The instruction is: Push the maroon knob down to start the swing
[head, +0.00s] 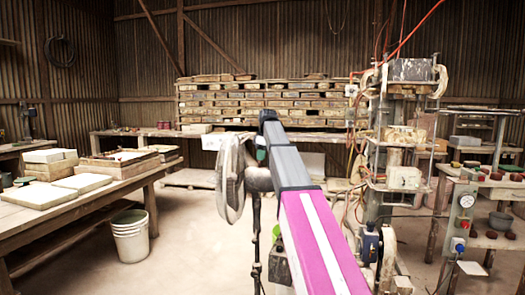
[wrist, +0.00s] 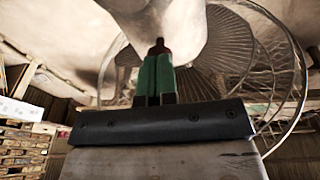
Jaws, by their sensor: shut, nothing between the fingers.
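The maroon knob (wrist: 159,46) shows in the wrist view just beyond my fingertips, against the pale motor housing (wrist: 120,18) of a fan. My gripper (wrist: 155,62) has two green fingers closed together, with nothing between them. The fingertips line up with the knob and overlap its lower part; I cannot tell whether they touch it. In the head view the standing fan (head: 231,178) is left of my arm, and a little green of my gripper (head: 261,155) shows beside its motor. The knob is hidden there.
A press with hoses and cables (head: 395,150) stands right of my arm. A workbench with pale slabs (head: 75,215) is at the left, with a white bucket (head: 130,238) beside it. Stacked pallets (head: 255,100) are at the back. Floor between bench and fan is clear.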

